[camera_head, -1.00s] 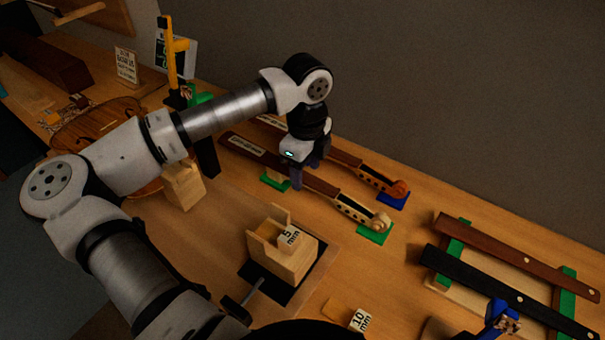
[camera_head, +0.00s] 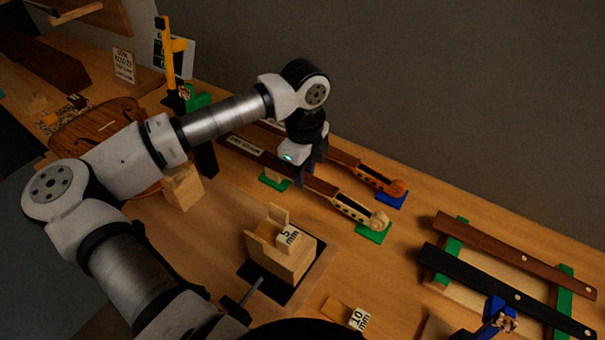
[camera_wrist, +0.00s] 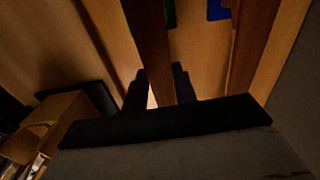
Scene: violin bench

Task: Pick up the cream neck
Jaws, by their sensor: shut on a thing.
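The cream neck (camera_head: 354,207) has a pale pegbox and scroll at its right end and a long dark brown fingerboard running up to the left. It appears to rest on a green support (camera_head: 373,233) near the scroll and another green support (camera_head: 274,181) further left. My gripper (camera_head: 304,178) is around the dark fingerboard part, left of the pegbox. In the wrist view my gripper (camera_wrist: 159,90) has one finger on each side of the dark brown strip, shut on it. The cream scroll does not show in the wrist view.
A second neck with an orange-brown scroll (camera_head: 395,187) lies close behind on a blue support (camera_head: 391,201). A wooden cradle with a 5 mm block (camera_head: 288,237) stands in front. Dark fingerboards (camera_head: 500,291) lie on a rack at the right. A violin body (camera_head: 95,128) lies left.

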